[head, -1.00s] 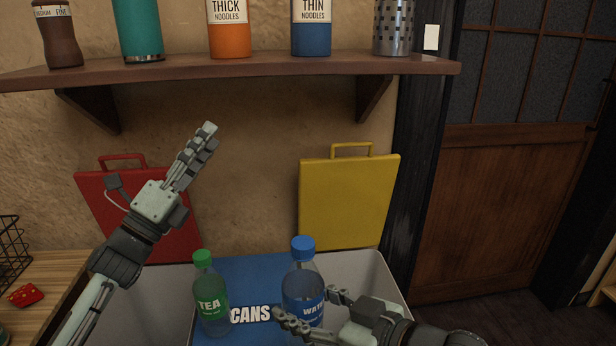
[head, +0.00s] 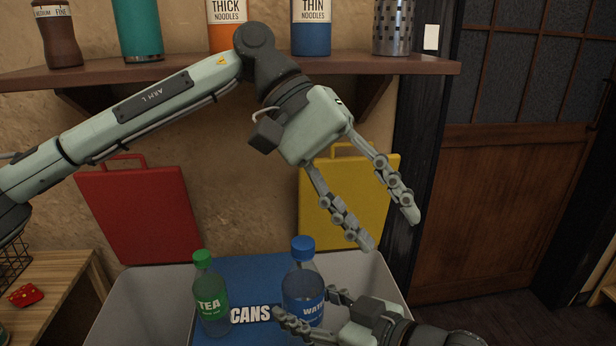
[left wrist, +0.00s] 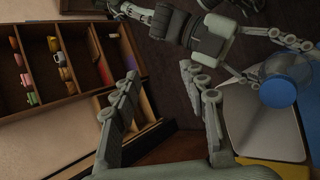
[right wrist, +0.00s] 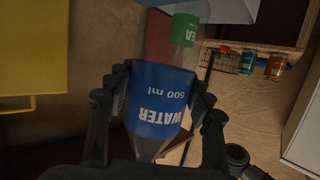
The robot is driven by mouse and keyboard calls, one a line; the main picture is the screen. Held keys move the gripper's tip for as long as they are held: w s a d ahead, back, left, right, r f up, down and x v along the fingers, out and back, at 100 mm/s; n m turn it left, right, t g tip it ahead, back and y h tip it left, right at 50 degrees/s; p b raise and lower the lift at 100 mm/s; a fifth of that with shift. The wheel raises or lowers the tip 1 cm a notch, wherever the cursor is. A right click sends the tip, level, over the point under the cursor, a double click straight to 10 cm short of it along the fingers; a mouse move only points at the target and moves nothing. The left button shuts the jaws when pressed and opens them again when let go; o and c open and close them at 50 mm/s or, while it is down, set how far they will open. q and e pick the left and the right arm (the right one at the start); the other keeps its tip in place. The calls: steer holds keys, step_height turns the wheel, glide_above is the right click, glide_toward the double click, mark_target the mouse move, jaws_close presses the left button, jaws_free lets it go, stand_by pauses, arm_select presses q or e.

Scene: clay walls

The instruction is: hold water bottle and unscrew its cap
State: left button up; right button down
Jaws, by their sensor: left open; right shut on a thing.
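The water bottle (head: 302,288) stands upright at the grey bin, with a blue label and its blue cap (head: 303,245) on top. My right gripper (head: 302,306) is shut around the bottle's label; in the right wrist view the fingers press both sides of the label (right wrist: 157,100). My left gripper (head: 392,232) is open and empty, above and to the right of the cap, fingers pointing down to the right. In the left wrist view the blue cap (left wrist: 278,92) is at the right edge, outside the open fingers (left wrist: 160,82).
A green-capped tea bottle (head: 210,300) stands left of the water bottle, by the blue CANS panel (head: 245,272). Red (head: 140,210) and yellow (head: 340,205) boards lean on the wall. A wooden shelf (head: 400,65) with canisters is above, close to my left arm.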

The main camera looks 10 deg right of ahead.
mark_target(307, 241)
arm_select(q)
steer(key=w+a+m+t+y, duration=0.1)
steer(key=a+t+y, duration=0.1)
steer(key=w+a+r+m+t+y, duration=0.1)
steer(key=w+a+m+t+y, duration=0.1)
steer(key=w+a+r+m+t+y, duration=0.1)
steer(key=w+a+y, duration=0.1)
steer(key=a+y, duration=0.1)
steer(key=shift+w+a+m+t, duration=0.1)
steer(key=shift+w+m+t, duration=0.05)
steer(key=shift+m+t, duration=0.2)
step_height(307, 241, down, 8)
steer(key=shift+r, duration=0.15)
